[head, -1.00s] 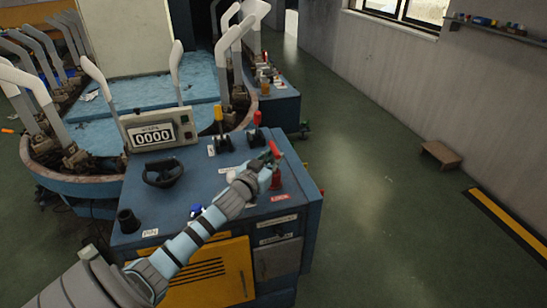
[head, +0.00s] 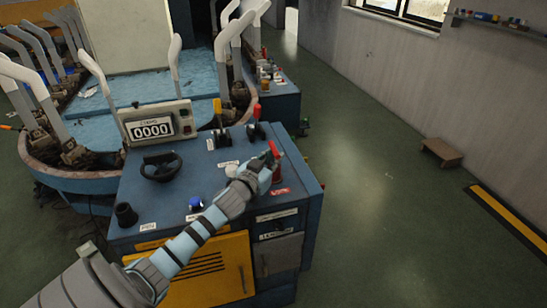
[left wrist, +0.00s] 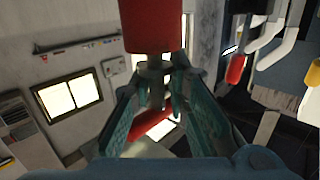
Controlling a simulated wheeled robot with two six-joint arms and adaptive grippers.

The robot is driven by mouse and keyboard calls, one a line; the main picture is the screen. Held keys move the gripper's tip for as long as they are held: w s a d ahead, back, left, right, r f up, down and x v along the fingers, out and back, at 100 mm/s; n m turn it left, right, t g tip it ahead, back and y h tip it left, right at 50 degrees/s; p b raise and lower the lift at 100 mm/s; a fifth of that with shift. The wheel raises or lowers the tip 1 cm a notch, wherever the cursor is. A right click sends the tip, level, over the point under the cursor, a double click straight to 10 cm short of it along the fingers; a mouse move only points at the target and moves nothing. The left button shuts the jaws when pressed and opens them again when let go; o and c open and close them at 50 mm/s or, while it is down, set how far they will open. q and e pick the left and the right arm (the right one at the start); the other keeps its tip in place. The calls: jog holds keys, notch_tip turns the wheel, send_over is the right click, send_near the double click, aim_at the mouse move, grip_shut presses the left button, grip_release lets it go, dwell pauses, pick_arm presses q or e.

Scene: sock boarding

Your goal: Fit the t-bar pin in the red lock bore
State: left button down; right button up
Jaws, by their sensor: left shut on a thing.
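My left gripper (head: 270,163) is above the right part of the blue console, at the red lock bore (head: 277,175), a short upright red cylinder. It is shut on the grey shaft of the t-bar pin, whose red handle (head: 273,149) shows above the fingers. In the left wrist view, which looks inverted, the fingers (left wrist: 158,92) close around the shaft. The red handle (left wrist: 153,126) is below them and the red cylinder (left wrist: 150,25) above. The shaft lines up roughly with the cylinder; I cannot tell whether its tip is inside. My right gripper is not in view.
The blue console (head: 220,180) carries a counter box (head: 152,129), a black handwheel (head: 162,167), a yellow lever (head: 217,108) and a red lever (head: 257,114) behind my gripper. A carousel with white curved forms stands behind.

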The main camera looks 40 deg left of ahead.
pick_arm(q)
jog(key=shift+f, duration=0.15)
jog(key=c, duration=1.5)
grip_release()
jog(key=shift+o, duration=0.2)
jog(key=v, duration=1.2)
